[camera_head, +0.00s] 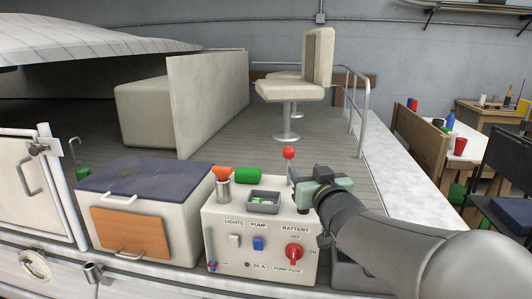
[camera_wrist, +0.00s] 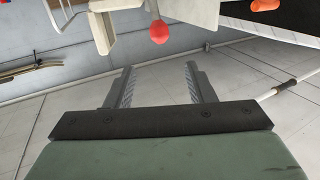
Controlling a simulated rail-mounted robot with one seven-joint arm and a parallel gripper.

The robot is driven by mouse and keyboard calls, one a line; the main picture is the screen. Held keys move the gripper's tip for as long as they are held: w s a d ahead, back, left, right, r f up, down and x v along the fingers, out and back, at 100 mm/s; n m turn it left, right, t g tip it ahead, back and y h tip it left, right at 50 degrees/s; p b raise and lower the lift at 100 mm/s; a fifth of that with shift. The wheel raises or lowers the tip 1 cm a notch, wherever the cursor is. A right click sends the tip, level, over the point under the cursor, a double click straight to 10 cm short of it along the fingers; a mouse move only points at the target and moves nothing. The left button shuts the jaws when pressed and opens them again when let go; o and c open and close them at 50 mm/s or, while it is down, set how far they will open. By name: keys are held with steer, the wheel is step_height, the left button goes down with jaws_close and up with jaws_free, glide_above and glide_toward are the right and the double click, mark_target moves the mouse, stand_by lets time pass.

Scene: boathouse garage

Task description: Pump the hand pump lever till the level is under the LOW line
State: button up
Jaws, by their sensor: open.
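A red ball knob (camera_head: 289,153) tops a thin upright lever behind the right end of the white switch box; the lever's foot is hidden by the box and my arm. In the wrist view the red knob (camera_wrist: 159,33) lies beyond my fingertips, roughly in line with the gap between them. My gripper (camera_head: 303,183) is just right of the lever and apart from the knob. In the wrist view my gripper (camera_wrist: 160,72) has its two fingers spread with nothing between them. I cannot make out a level gauge or LOW line in either view.
The switch box (camera_head: 228,258) has a white switch, a blue switch and a red battery knob (camera_head: 294,252). An orange item (camera_head: 222,173) stands in a holder, beside a green roll (camera_head: 248,174). A dark-lidded chest (camera_head: 170,215) is left; a seat (camera_head: 290,90) and railing stand behind.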

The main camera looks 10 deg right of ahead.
mark_target(291, 152)
steer(key=w, duration=0.4)
steer(key=w+a+p, duration=0.1)
steer(key=w, duration=0.9)
steer(key=shift+w+a, duration=0.2)
steer(key=shift+w, duration=0.05)
